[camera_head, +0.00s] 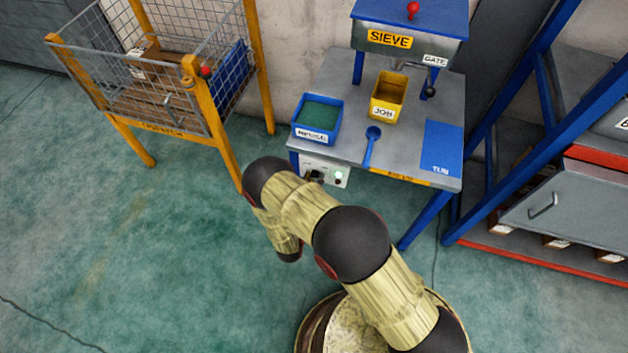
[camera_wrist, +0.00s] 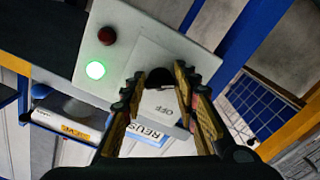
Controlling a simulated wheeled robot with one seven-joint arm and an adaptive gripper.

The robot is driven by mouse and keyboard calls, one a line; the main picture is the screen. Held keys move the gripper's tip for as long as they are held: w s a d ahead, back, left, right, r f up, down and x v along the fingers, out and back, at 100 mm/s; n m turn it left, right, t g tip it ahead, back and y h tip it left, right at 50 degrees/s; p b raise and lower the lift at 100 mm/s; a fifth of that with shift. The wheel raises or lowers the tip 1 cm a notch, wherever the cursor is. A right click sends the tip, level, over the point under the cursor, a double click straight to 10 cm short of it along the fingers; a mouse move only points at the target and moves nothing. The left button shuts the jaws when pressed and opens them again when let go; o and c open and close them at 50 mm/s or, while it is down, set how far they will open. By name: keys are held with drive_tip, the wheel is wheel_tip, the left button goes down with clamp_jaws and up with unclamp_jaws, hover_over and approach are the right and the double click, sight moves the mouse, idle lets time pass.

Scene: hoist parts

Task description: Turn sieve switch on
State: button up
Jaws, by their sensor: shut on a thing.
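The sieve switch is a dark knob (camera_wrist: 160,78) on a pale control box (camera_wrist: 140,45), which also shows under the table's front edge in the head view (camera_head: 340,170). My gripper (camera_wrist: 163,84) is shut on the knob, one finger on each side. An OFF label (camera_wrist: 163,110) shows between the fingers; an ON label is not visible. The green lamp (camera_wrist: 95,70) is brightly lit and the red lamp (camera_wrist: 107,36) looks dark. The fingers hide much of the knob, so its pointing direction is unclear. The sieve (camera_head: 415,42) stands at the table's back.
On the grey table (camera_head: 345,85) are a blue bin (camera_head: 318,120), a yellow JOB bin (camera_head: 388,98), a blue scoop (camera_head: 371,140) and a blue mat (camera_head: 442,148). A wire cage (camera_head: 160,100) stands left, a blue-framed rack (camera_head: 500,120) right. Floor is clear at left.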

drive_tip(key=o, duration=1.1)
drive_tip(key=shift+o, duration=0.3)
drive_tip(key=v, duration=1.2)
